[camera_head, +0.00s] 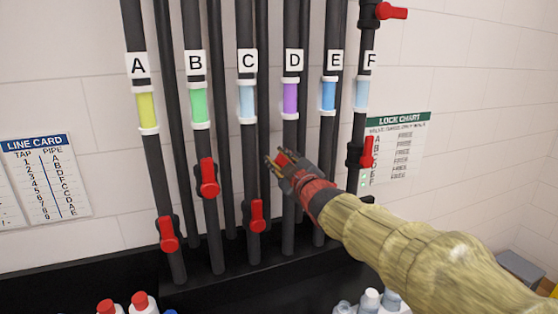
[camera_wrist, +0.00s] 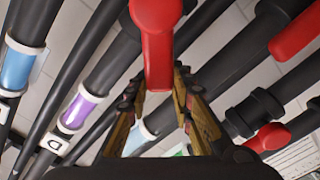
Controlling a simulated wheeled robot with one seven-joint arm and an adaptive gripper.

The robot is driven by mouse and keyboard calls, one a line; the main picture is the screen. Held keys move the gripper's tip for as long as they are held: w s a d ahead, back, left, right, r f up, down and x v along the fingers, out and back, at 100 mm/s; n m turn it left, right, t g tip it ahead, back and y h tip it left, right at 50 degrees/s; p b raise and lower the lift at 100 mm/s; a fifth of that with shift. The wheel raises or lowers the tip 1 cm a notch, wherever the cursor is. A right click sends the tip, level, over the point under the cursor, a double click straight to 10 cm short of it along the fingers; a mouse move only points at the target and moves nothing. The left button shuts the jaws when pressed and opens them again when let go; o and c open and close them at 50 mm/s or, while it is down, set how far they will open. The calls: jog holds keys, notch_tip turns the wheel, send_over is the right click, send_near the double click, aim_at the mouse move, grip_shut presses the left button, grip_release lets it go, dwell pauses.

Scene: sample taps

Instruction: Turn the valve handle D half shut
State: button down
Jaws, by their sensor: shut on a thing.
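Pipe D (camera_head: 289,135) carries a purple window (camera_head: 290,98) below its letter label (camera_head: 293,62). My gripper (camera_head: 280,161) is in front of this pipe, below the window. The red valve handle D (camera_head: 282,157) shows only in part there, between the fingers. In the wrist view the handle (camera_wrist: 157,50) comes down from the top, with its end between the fingers of my gripper (camera_wrist: 160,95). My gripper is shut on it. The handle lies at an angle to the slanting pipe with the purple window (camera_wrist: 80,108). The valve body is mostly hidden.
Red handles on pipe A (camera_head: 168,234), pipe B (camera_head: 208,178) and pipe C (camera_head: 257,214) are to the left. Another red handle (camera_head: 368,152) is on pipe F at right. White bottles (camera_head: 370,300) stand low in front. A lock chart (camera_head: 400,145) hangs at right.

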jog(key=c, duration=1.6)
grip_release()
jog(key=shift+o, duration=0.3)
jog(key=v, duration=1.2)
